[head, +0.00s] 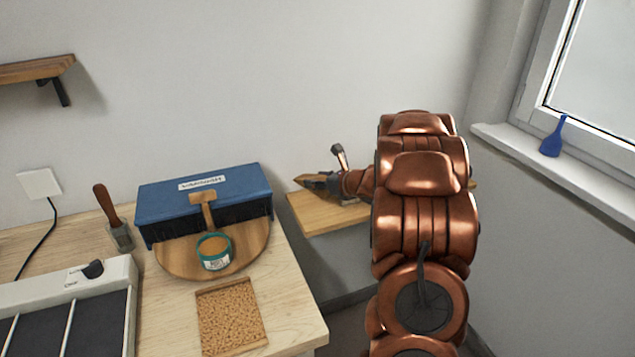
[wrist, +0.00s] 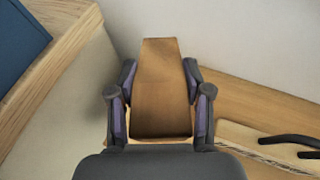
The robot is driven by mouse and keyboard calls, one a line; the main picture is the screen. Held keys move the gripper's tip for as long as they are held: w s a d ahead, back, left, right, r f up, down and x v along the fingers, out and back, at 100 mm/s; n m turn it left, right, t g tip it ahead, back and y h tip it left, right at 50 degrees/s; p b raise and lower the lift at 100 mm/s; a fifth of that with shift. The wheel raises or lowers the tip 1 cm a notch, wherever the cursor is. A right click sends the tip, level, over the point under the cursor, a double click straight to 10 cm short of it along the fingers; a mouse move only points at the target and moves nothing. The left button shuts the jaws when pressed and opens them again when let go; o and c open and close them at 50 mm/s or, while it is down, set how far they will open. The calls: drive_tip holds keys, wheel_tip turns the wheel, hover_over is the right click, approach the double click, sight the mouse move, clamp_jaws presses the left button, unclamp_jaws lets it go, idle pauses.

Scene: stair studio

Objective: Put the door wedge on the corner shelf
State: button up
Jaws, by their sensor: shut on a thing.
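The brown wooden door wedge (wrist: 159,85) is between the dark fingers of my gripper (wrist: 160,108) in the wrist view, its narrow end pointing away from the palm. My gripper is shut on it. In the head view the wedge (head: 304,181) points left from my gripper (head: 321,182), at the left part of the wooden corner shelf (head: 314,219). The shelf also shows below and right of the wedge in the wrist view (wrist: 235,98). I cannot tell whether the wedge touches the shelf. My arm hides much of the shelf's right part.
A pale board-like thing (wrist: 262,146) with a black handle lies on the shelf, right of my gripper. The workbench (head: 290,310) stands left, holding a blue brush box (head: 160,208), a round board and a tin (head: 214,252). A blue scraper (head: 553,139) is on the windowsill.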

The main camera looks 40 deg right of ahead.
sight(319, 209)
drive_tip(key=shift+f, duration=3.15)
drive_tip(key=shift+f+b, duration=0.55)
drive_tip(key=shift+b, duration=0.25)
drive_tip(key=o, duration=1.4)
drive_tip(key=shift+s+r, duration=0.1)
drive_tip(key=v, duration=1.1)
drive_tip(key=shift+s+d, duration=0.1)
drive_tip(key=shift+s, duration=0.3)
